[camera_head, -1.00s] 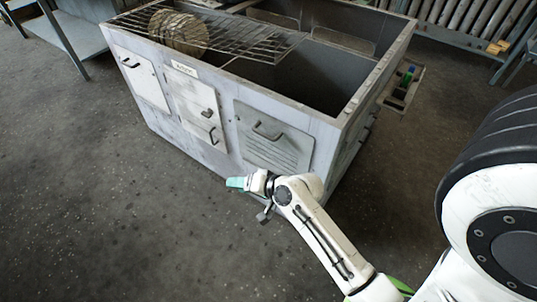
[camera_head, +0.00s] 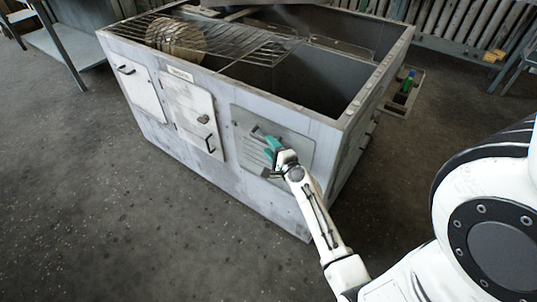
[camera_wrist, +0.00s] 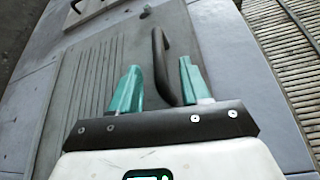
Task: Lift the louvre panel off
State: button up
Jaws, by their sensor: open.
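The louvre panel (camera_head: 295,147) is a grey plate with slats on the front of the housing, at the right end. It also shows in the wrist view (camera_wrist: 85,85), slats to the left and a dark bar handle (camera_wrist: 171,66) to the right. My gripper (camera_head: 266,141) is in front of the panel, at its handle. In the wrist view, the two teal fingers of my gripper (camera_wrist: 158,75) are apart, with the handle between them in the picture. I cannot tell whether either finger touches the handle.
Two other doors with handles are left of the panel. A small tray (camera_head: 402,92) is at the right side. The floor in front is clear.

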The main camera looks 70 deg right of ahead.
aim_at(266, 143)
jog(key=x, duration=0.5)
jog(key=shift+a, duration=0.1)
grip_shut()
jog(key=shift+r, duration=0.1)
